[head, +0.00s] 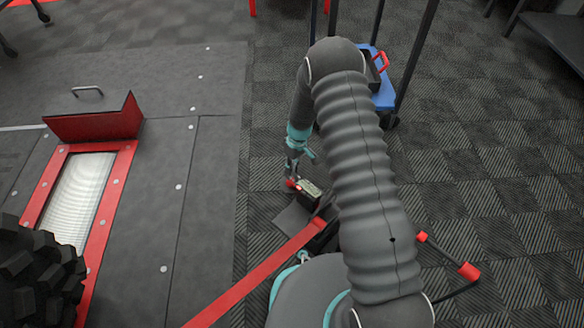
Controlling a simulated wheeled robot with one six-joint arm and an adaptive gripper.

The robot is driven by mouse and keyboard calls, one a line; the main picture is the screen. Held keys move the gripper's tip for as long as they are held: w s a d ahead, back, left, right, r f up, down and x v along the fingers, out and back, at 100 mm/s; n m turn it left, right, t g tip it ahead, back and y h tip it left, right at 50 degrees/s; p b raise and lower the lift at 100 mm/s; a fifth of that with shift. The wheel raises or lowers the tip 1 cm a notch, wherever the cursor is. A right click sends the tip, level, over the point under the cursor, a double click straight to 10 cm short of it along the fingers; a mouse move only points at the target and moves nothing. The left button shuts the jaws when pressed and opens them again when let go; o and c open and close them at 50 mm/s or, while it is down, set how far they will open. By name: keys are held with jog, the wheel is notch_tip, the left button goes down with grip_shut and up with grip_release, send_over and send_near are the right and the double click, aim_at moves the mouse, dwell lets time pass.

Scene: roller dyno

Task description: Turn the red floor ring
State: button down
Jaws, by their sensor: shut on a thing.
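My gripper (292,176) points down near the middle of the head view, low over the dark carpet tiles. Its teal and grey fingers are shut on a small red piece (291,184), which looks like the red floor ring. Only a little red shows at the fingertips; its full shape and angle are hidden or too small to tell. A small black box with a pale top (310,190) lies just right of the fingertips, very close to the red piece. I cannot tell whether they touch.
A blue-based cart (384,92) stands behind my arm. Carpet at right is mostly clear.

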dwell(0.3)
jog(key=c, duration=1.1)
grip_release()
jog(key=shift+c, duration=0.2)
notch_tip(320, 180, up, 12)
jog(key=w+d, duration=0.1)
jog(key=shift+w+d, duration=0.25)
jog(key=shift+d, duration=0.15)
jog(key=shift+f, duration=0.1)
